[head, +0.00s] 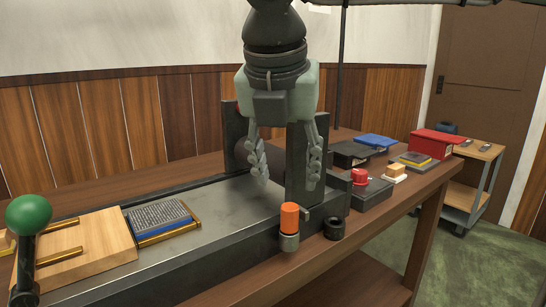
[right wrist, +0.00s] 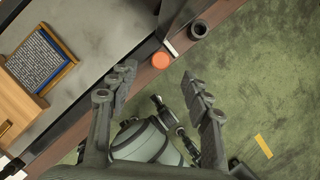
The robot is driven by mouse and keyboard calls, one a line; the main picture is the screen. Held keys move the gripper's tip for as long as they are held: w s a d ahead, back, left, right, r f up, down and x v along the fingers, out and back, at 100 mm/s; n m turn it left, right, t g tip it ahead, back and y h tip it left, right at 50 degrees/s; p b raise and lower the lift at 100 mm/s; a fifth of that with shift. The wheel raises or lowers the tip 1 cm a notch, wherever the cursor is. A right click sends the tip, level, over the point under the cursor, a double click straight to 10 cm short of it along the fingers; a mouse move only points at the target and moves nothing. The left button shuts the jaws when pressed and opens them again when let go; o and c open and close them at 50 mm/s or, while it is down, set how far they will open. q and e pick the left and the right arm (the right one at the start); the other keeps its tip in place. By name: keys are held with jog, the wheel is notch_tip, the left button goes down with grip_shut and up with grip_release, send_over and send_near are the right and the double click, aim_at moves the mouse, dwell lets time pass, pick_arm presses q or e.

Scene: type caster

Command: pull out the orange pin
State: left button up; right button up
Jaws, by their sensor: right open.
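The orange pin (head: 289,217) stands upright in a grey metal socket (head: 289,241) on the front side of the press bed. It also shows from above in the right wrist view (right wrist: 161,60) as an orange disc. My right gripper (head: 287,185) hangs fingers-down above and behind the pin in the head view, open and empty. In the right wrist view its two fingers (right wrist: 162,82) are spread wide, with the pin beyond the tips and between their lines. The gripper does not touch the pin. My left gripper is not in view.
A black ring (head: 334,228) sits right of the pin. A green-knobbed lever (head: 29,214) stands at the left. A type block (head: 158,220) lies on the bed beside a wooden block (head: 80,255). A red-knobbed black box (head: 367,190) and other boxes occupy the bench's right side.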

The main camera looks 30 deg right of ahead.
aim_at(290, 206)
jog(key=x, duration=0.5)
jog(key=shift+s+f, duration=0.1)
jog(key=shift+s, duration=0.15)
jog(key=shift+w+d+f+p, duration=0.2)
jog(key=shift+f+p, duration=0.1)
jog(key=shift+f, duration=0.4)
jog(key=c, duration=0.8)
grip_shut()
grip_release()
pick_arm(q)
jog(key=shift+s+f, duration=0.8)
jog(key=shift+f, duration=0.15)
pick_arm(e)
grip_shut()
